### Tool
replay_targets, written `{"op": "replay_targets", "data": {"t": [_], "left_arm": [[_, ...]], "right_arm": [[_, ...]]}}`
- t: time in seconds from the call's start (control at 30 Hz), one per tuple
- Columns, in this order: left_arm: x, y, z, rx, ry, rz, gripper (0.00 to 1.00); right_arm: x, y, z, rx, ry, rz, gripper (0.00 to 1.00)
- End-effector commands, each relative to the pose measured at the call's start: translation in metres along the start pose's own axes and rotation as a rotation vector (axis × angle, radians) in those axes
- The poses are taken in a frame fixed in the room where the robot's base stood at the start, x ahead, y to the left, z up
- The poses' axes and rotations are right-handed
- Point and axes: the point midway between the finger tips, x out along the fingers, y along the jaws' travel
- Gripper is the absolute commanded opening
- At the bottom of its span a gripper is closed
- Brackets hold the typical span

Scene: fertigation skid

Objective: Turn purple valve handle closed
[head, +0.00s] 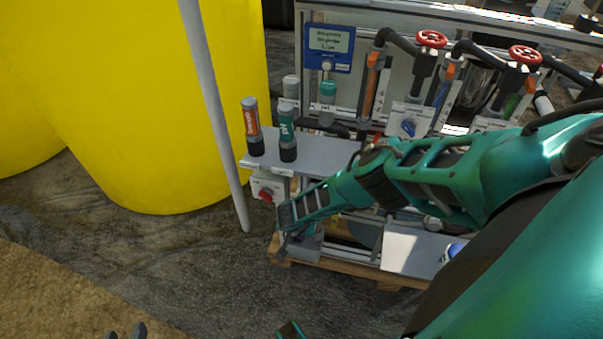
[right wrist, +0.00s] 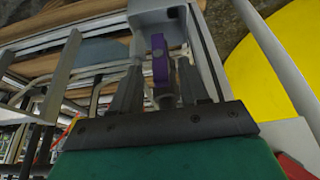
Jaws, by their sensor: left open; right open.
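The purple valve handle (right wrist: 160,58) shows in the right wrist view, below a grey valve body (right wrist: 158,14). It stands between the two dark fingers of my right gripper (right wrist: 160,82), which are apart with a gap on each side. I cannot tell whether either finger touches it. In the head view my right arm reaches across the skid to its lower left corner. The purple handle is hidden there, and the right fingers are not clear. My left gripper (head: 125,333) shows only its two fingertips at the bottom edge, open and empty, far from the skid.
A yellow tank (head: 150,120) and a grey pole (head: 214,120) stand left of the skid. Sensors labelled pH (head: 287,135) stand on a grey shelf (head: 325,155). Red handwheels (head: 431,39) sit on pipes behind. A wooden pallet (head: 340,266) lies underneath. The floor at front left is clear.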

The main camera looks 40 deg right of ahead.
Motion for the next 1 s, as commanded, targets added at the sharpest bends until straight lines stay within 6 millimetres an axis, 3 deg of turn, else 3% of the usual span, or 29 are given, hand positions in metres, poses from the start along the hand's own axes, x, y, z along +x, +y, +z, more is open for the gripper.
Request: {"op": "replay_targets", "data": {"t": [0.03,0.1,0.3,0.73,1.0], "left_arm": [[0.007,0.000,0.011,-0.001,0.000,0.000,0.43],[0.012,-0.001,0.018,-0.001,-0.001,0.000,0.43],[0.020,-0.001,0.031,-0.001,-0.007,0.002,0.43],[0.021,-0.001,0.029,0.004,-0.003,0.005,0.43],[0.021,-0.001,0.029,0.006,-0.003,0.005,0.43]], "right_arm": [[0.014,0.000,0.003,0.001,0.001,0.001,0.45],[0.023,0.000,0.002,0.001,0.001,0.000,0.45],[0.039,0.000,0.002,0.001,0.000,0.000,0.45],[0.043,0.000,0.000,0.000,-0.001,-0.001,0.45],[0.043,0.000,0.000,0.000,-0.001,0.000,0.21]]}}
